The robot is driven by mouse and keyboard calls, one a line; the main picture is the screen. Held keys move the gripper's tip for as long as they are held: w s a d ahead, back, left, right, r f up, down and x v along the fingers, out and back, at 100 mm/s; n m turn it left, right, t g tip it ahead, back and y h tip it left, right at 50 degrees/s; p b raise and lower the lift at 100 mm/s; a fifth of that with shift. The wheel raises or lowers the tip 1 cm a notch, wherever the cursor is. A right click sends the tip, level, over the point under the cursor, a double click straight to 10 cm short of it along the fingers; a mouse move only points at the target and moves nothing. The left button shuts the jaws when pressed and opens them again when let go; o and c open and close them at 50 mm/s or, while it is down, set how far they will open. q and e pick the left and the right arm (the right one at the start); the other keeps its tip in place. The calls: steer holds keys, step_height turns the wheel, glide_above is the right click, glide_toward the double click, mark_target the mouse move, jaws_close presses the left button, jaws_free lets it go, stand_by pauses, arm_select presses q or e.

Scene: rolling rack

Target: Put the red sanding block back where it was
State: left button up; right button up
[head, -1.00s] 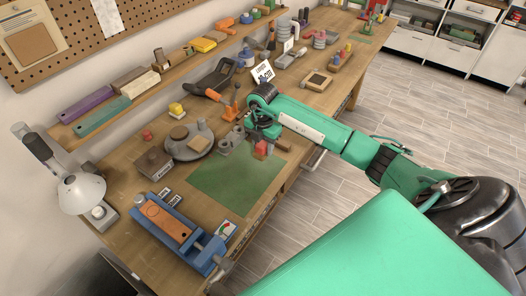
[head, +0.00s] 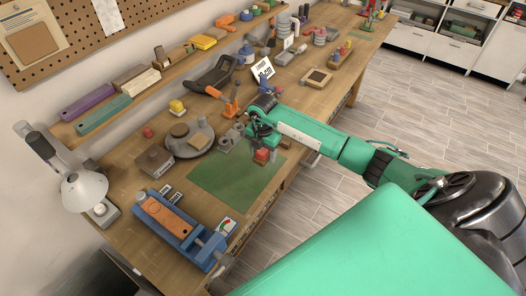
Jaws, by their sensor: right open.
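The red sanding block (head: 262,156) sits on the workbench at the far right corner of the green mat (head: 232,182). A darker reddish-brown piece shows right beside it, and I cannot tell whether the two touch. My right gripper (head: 262,141) is open just above and behind the block, apart from it as far as I can see. Its fingers are small and partly hidden by the wrist. My left gripper is not in view.
A round grey plate (head: 190,148) with a tan piece stands left of the mat. A blue vise (head: 185,230) is at the near edge. Most of the mat is clear.

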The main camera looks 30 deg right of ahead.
steer(key=shift+r, duration=0.1)
steer(key=shift+r, duration=0.2)
step_height(320, 180, up, 10)
steer(key=b, duration=0.4)
steer(key=shift+r, duration=0.9)
